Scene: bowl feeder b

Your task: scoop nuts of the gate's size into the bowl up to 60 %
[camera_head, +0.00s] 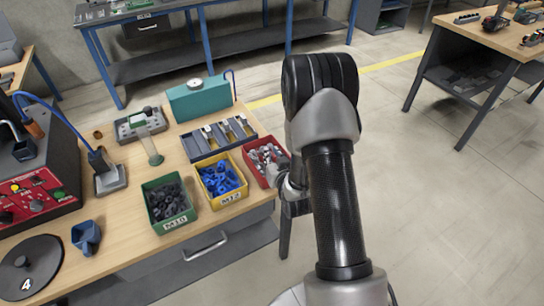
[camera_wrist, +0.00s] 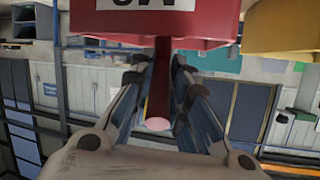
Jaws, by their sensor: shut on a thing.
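The red bin (camera_head: 251,166) holds grey nuts at the right edge of the bench. It also shows close up in the wrist view (camera_wrist: 90,25), its label cut off. My gripper (camera_head: 293,190) is beside the bin's near right side, mostly hidden by my arm. In the wrist view my gripper (camera_wrist: 160,85) is shut on a dark red handle (camera_wrist: 160,105) that extends from the red bin. The green bin (camera_head: 177,221), labelled M10, holds black nuts; the yellow bin (camera_head: 229,199), labelled M12, holds blue nuts. A blue cup-like vessel (camera_head: 86,237) stands at the left.
A red control box (camera_head: 38,200) with buttons is at the left. A black disc marked 4 (camera_head: 28,266) lies below it.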

